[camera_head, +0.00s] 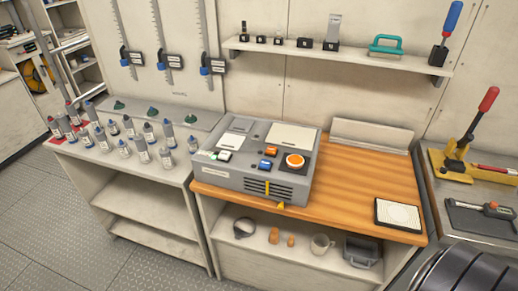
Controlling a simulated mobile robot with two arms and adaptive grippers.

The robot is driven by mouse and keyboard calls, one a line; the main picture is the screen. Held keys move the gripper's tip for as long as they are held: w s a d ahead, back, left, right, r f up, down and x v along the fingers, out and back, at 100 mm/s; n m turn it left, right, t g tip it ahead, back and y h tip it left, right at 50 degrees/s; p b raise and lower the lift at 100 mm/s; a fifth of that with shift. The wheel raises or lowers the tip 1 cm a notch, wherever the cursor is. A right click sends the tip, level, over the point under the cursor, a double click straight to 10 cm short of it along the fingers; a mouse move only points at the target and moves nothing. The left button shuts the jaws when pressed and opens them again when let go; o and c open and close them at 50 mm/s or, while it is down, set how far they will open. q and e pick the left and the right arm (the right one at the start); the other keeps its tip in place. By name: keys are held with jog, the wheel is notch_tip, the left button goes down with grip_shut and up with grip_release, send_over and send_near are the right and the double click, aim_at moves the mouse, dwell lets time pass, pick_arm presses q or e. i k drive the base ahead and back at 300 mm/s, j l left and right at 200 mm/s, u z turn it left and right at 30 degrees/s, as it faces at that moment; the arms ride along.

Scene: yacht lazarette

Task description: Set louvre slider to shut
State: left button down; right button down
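A grey boxy appliance (245,160) sits on the wooden worktop (360,180). Its front right side has dark louvre slots (284,194). A thin upright yellow piece (267,187) shows at these slots and looks like the louvre slider. A small yellow tab (281,206) sticks out at the lower front edge. The picture is too small to tell whether the louvre is open or shut. The top carries an orange round knob (294,160), blue and orange switches and pale panels. Neither of my grippers is in view.
Several small bottles (144,153) stand on the left counter. A white dotted pad (398,214) lies at the worktop's right end. A mug (321,244) and other items sit on the shelf below. A red-handled lever tool (470,145) stands at right. The worktop's middle is clear.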

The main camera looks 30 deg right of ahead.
aim_at(281, 206)
jog(key=l+z, duration=0.15)
jog(key=z, duration=1)
jog(key=i+j, duration=0.05)
